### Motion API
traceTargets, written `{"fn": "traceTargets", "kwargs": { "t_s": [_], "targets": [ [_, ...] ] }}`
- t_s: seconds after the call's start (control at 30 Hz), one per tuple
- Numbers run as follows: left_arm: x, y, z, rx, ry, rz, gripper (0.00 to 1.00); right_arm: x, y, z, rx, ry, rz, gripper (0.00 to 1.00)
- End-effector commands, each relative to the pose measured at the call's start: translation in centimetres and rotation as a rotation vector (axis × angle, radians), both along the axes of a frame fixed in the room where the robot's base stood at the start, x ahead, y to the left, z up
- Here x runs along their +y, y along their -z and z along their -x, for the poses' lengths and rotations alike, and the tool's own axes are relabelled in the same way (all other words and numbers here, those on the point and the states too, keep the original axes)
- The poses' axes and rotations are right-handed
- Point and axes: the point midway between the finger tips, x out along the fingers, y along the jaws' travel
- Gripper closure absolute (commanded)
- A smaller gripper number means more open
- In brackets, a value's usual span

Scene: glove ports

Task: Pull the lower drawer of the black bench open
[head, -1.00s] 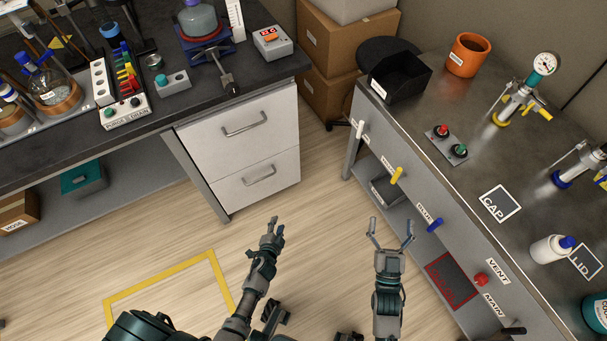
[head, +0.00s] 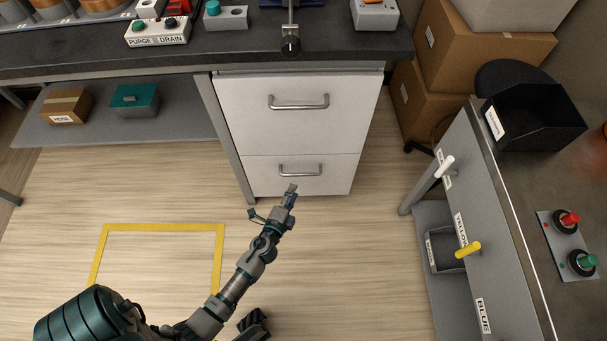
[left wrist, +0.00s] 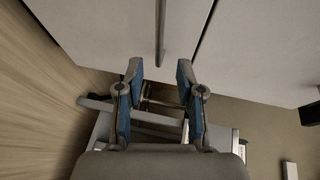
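The black bench (head: 120,59) has a white two-drawer unit under its top. The lower drawer (head: 335,172) looks shut, its front in line with the upper drawer (head: 290,128). Its grey bar handle (head: 300,171) also shows in the left wrist view (left wrist: 161,35), beyond the fingertips and in line with the gap between them. My left gripper (head: 290,190) is just in front of and below this handle in the head view. The left wrist view shows the gripper (left wrist: 159,70) open, nothing between its fingers.
A grey bench with white (head: 445,166) and yellow (head: 468,250) knobs stands at the right. Cardboard boxes (head: 480,55) are stacked at the back right. A yellow floor outline (head: 165,227) lies at the left. The floor before the drawers is clear apart from my arm.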

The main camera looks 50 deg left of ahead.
Motion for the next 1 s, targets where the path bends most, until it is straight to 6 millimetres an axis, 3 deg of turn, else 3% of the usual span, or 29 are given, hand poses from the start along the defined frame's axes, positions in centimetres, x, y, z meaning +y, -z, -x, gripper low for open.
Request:
{"fn": "traceTargets", "kwargs": {
  "t_s": [0.2, 0.4, 0.83, 1.0],
  "targets": [
    [2.3, 1.4, -4.4, 0.005, -0.001, -0.002, 0.63, 0.0, 0.6, -0.7, -0.009, 0.0, -0.001, 0.1],
    [3.5, 1.9, -7.0, 0.005, -0.001, -0.001, 0.63, 0.1, 0.5, -0.8, -0.026, -0.001, -0.001, 0.1],
    [4.1, 1.8, -8.1, 0.001, -0.001, 0.0, 0.63, 0.1, -0.2, -0.6, -0.052, 0.0, -0.001, 0.1],
    [4.1, 1.8, -8.1, 0.001, -0.001, 0.0, 1.0, 0.1, -0.1, -0.6, -0.05, -0.001, -0.001, 0.1]
  ]
}}
